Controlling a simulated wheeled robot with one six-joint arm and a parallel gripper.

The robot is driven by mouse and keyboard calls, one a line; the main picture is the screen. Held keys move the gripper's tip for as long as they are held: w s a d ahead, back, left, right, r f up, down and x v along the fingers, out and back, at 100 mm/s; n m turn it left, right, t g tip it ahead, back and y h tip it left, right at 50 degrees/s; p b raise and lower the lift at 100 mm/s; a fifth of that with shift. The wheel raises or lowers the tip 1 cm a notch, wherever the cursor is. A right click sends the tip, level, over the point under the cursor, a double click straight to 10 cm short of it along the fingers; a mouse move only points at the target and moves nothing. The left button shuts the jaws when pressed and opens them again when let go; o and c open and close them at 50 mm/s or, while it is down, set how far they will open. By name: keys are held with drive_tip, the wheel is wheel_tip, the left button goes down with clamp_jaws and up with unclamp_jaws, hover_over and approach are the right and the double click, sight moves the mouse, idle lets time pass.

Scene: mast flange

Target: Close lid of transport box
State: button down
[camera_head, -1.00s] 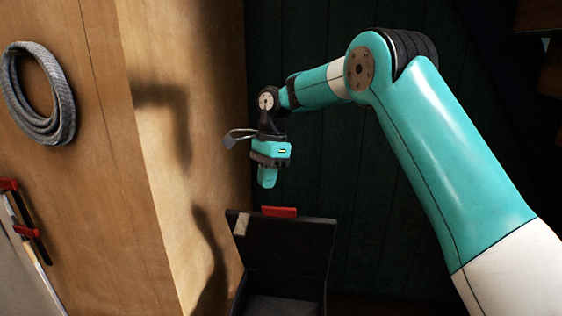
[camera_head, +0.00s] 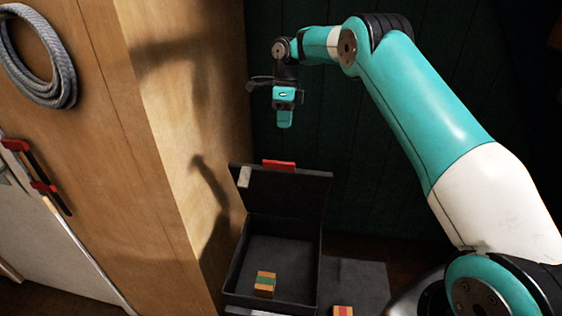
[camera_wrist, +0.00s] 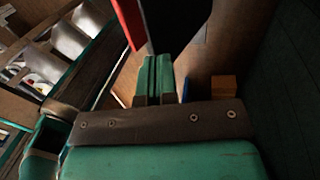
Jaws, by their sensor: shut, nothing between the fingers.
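The transport box (camera_head: 232,282) is dark grey and stands open at the lower middle of the head view. Its lid (camera_head: 290,193) stands up at the back, with a red handle (camera_head: 278,165) on its top edge and a pale label at its left corner. A small orange block with a green band (camera_head: 265,283) lies inside. My gripper (camera_head: 285,124) is shut and empty, pointing down above the lid's top edge, apart from it in the head view. In the wrist view, the shut fingers (camera_wrist: 154,78) show beside the red handle (camera_wrist: 128,22) and dark lid edge.
A wooden panel (camera_head: 120,120) with a coiled grey rope (camera_head: 38,60) stands at the left. Red clamps (camera_head: 15,145) hang below the rope. A dark surface (camera_head: 355,280) right of the box bears an orange block with a red band (camera_head: 343,311). A dark green wall is behind.

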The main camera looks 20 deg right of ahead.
drive_tip(key=s+f, duration=0.1)
drive_tip(key=f, duration=0.1)
drive_tip(key=s+a+f, duration=0.1)
drive_tip(key=f, duration=0.1)
drive_tip(key=s+a+f+b, duration=0.1)
drive_tip(key=f, duration=0.1)
drive_tip(key=shift+s+a+f, duration=0.1)
drive_tip(key=shift+s+a, duration=0.05)
drive_tip(key=shift+s+a+f, duration=0.35)
drive_tip(key=shift+s+f, duration=0.05)
drive_tip(key=shift+s, duration=0.1)
